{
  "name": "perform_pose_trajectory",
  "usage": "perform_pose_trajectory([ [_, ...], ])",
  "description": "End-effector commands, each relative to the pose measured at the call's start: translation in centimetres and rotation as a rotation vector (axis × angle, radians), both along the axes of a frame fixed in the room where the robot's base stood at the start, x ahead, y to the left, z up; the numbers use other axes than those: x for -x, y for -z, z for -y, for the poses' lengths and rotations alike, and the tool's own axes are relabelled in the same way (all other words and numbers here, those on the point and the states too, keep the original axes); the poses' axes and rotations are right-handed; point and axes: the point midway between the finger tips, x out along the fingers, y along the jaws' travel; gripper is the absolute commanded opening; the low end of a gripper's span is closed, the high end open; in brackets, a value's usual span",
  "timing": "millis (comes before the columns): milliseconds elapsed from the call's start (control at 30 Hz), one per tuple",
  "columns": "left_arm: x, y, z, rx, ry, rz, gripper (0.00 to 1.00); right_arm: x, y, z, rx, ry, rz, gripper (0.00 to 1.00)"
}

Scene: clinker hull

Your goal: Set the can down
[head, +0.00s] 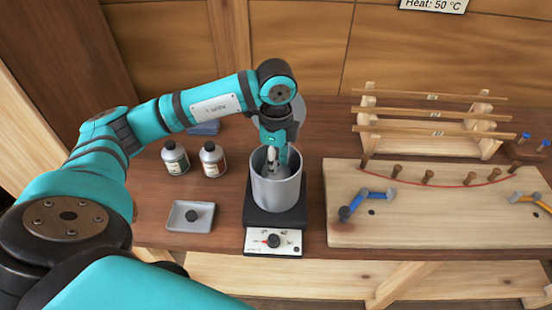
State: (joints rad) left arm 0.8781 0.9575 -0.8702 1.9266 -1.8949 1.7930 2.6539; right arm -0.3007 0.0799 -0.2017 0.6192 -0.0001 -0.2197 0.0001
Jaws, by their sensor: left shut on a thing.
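My left gripper (272,165) reaches down from above into the can's mouth and is shut on the can. The fingertips are partly hidden by the rim, so the exact grip point is unclear. The can's base is at or just above the heater's top plate; I cannot tell whether they touch. My right gripper is not in view.
Two small bottles (175,158) (213,159) stand left of the can. A grey tray (190,217) with a dark knob lies front left. A pale board (430,205) with pegs and a red curved line lies right, before a wooden rack (430,125). The bench shows bare wood between them.

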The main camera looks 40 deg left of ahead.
Motion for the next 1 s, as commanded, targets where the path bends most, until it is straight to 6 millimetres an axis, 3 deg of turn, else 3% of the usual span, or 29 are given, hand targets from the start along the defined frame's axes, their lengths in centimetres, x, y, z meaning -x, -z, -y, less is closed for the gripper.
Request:
perform_pose_trajectory([
  [433,-0.04,0.93,-0.01,0.0,0.0,0.003,0.0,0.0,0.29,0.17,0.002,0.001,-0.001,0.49],
  [467,-0.01,0.88,-0.02,-0.001,0.0,0.002,0.26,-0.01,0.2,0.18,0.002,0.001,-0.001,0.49],
  [600,-0.01,0.83,0.0,0.0,0.0,0.001,0.45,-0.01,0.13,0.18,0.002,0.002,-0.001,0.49],
  [1000,-0.08,0.12,0.03,0.001,0.001,0.003,0.47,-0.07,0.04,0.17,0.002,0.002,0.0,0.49],
])
